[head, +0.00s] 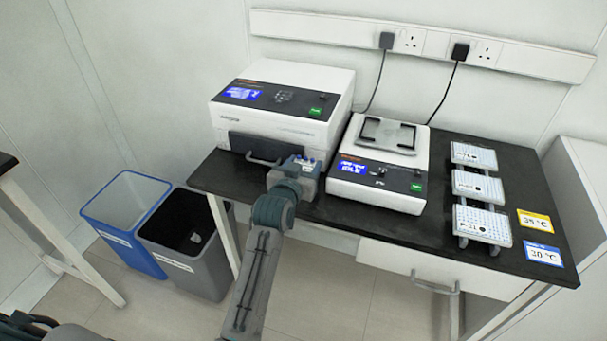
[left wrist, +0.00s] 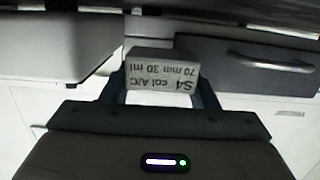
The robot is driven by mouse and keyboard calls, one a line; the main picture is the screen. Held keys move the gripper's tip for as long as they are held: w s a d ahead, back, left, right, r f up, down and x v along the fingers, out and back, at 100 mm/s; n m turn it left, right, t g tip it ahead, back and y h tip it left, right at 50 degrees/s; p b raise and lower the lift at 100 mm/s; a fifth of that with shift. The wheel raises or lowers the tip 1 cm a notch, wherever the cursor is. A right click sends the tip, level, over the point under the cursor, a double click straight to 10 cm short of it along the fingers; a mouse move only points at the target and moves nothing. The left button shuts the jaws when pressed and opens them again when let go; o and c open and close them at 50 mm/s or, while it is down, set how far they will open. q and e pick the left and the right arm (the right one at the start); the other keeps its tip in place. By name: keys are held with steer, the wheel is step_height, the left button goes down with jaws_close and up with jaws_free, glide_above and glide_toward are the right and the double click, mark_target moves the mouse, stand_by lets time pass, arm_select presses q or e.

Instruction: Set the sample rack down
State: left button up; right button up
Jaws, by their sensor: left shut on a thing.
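The sample rack (left wrist: 162,76) is a small pale block with a printed label reading "S4 col A/C 70 min 30 ml", upside down in the left wrist view. My left gripper (head: 300,170) is shut on it, with one finger on each side of the block. In the head view the rack (head: 308,162) is small, with bluish tops showing, and partly hidden by the gripper. It is at the front edge of the dark bench (head: 222,174), in front of the left machine. I cannot tell whether it touches the bench. My right gripper is not in view.
A white machine (head: 330,88) with a dark handled drawer (head: 250,147) stands behind the gripper. A flatter machine (head: 410,188) reading "IDLE" stands to the right. Several white plates (head: 479,187) and two temperature cards (head: 543,254) lie farther right. Blue (head: 100,215) and grey (head: 190,270) bins stand left.

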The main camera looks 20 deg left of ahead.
arm_select(q)
steer(key=shift+s+f, duration=0.1)
steer(key=shift+f, duration=1.5)
steer(key=shift+f, duration=0.1)
steer(key=o, duration=1.1)
